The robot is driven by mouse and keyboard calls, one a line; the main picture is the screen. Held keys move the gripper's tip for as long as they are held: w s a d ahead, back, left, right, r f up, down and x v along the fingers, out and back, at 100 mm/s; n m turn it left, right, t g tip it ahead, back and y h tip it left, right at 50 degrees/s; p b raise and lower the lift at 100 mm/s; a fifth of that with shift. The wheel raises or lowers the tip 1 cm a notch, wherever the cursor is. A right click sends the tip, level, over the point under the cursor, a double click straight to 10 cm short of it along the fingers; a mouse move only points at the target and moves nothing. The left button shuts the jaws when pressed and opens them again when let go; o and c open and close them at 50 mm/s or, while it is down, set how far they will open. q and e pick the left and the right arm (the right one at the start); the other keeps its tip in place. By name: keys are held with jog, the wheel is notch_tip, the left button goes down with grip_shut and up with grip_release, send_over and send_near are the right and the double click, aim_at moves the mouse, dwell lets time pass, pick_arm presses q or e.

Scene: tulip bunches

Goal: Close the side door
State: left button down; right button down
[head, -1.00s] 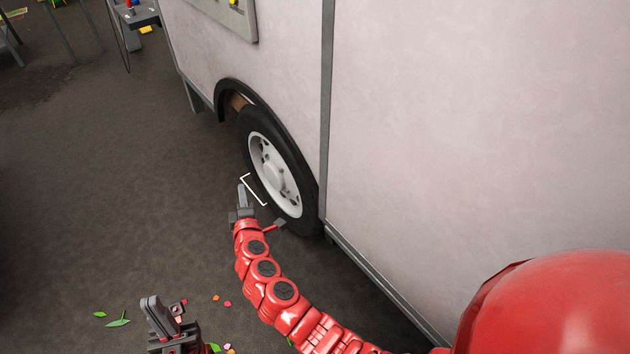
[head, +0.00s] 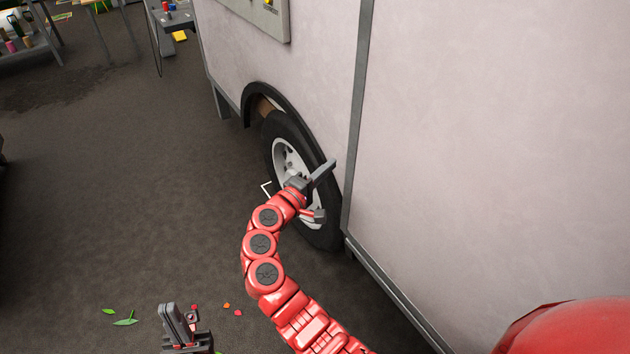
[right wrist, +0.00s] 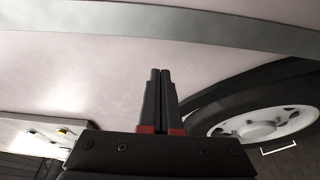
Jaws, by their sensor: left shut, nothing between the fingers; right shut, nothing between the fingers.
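The pale side of a vehicle fills the right of the head view, with a large flat panel (head: 480,150) edged by a grey strip (head: 358,110). I cannot tell whether this panel is the side door; no handle or open gap shows. My right gripper (head: 333,163) is shut and empty, in front of the wheel and beside the grey strip. In the right wrist view its fingers (right wrist: 160,72) point at the pale side; I cannot tell if they touch it. My left gripper (head: 166,306) is shut and empty, low over the floor.
A wheel (head: 292,160) sits under a dark arch and also shows in the right wrist view (right wrist: 258,128). A grey control panel (head: 262,14) is on the vehicle's side. Tables (head: 172,18) stand at the far left. Leaves and petals (head: 125,321) lie on the otherwise open dark floor (head: 130,200).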

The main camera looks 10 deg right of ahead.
jog(key=shift+x, duration=0.75)
jog(key=shift+s+d, duration=0.3)
jog(key=shift+s, duration=0.65)
jog(key=shift+s+d, duration=0.3)
jog(key=shift+s, duration=0.65)
